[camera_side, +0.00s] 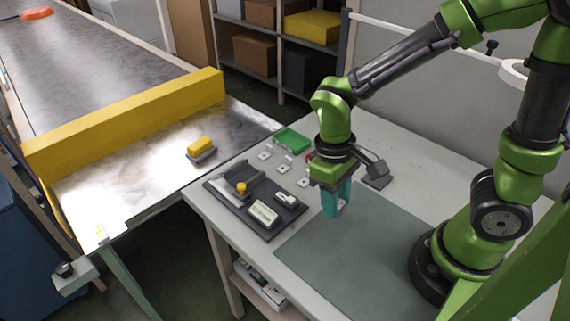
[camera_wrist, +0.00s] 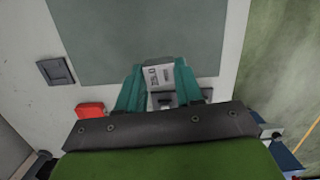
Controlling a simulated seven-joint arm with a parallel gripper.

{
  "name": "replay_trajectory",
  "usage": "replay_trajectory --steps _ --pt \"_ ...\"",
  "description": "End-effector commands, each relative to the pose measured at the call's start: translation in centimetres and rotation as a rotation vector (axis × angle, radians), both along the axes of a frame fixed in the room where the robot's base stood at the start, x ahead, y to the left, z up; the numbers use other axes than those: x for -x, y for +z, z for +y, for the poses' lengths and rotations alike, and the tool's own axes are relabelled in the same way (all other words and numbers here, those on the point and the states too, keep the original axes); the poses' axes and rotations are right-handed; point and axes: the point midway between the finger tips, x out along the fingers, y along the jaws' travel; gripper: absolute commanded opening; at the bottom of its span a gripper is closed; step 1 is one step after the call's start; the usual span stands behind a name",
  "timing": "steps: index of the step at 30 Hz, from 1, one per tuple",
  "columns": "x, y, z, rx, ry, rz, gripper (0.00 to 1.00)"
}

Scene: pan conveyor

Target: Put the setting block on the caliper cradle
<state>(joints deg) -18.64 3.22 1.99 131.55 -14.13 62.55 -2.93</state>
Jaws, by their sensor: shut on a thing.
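My gripper (camera_side: 335,208) has teal fingers and points down above the table, right of the dark board. In the wrist view its fingers (camera_wrist: 159,88) are closed around a small pale block with dark print (camera_wrist: 158,76), which looks like the setting block. The fingers mostly hide it in the side view. A dark board with a raised grey channel (camera_side: 262,180), which looks like the caliper cradle, lies at the table's left edge. It carries a yellow knob (camera_side: 241,188), a pale labelled plate (camera_side: 264,213) and a small whitish piece (camera_side: 287,200). My gripper is apart from the board.
A green tray (camera_side: 292,139) and several small white tags (camera_side: 284,168) lie behind the board. A dark square holder (camera_side: 376,181) stands right of my gripper. A red block (camera_wrist: 90,110) is near it. A grey-green mat (camera_side: 345,262) is bare. A yellow block (camera_side: 200,144) sits by the conveyor.

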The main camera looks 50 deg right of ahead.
Motion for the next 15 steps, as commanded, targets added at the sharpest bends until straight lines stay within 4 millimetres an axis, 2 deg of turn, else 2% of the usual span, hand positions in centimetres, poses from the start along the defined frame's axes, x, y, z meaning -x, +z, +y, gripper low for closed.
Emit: replay_trajectory --steps 4,12,15 --pt "-1.8 -0.5 -0.8 0.001 -0.046 0.004 0.0" --pt "-8.7 -3.0 -2.2 0.001 -0.1 0.004 0.0" --pt "-10.4 -3.2 -2.3 0.001 -0.098 0.002 0.0"
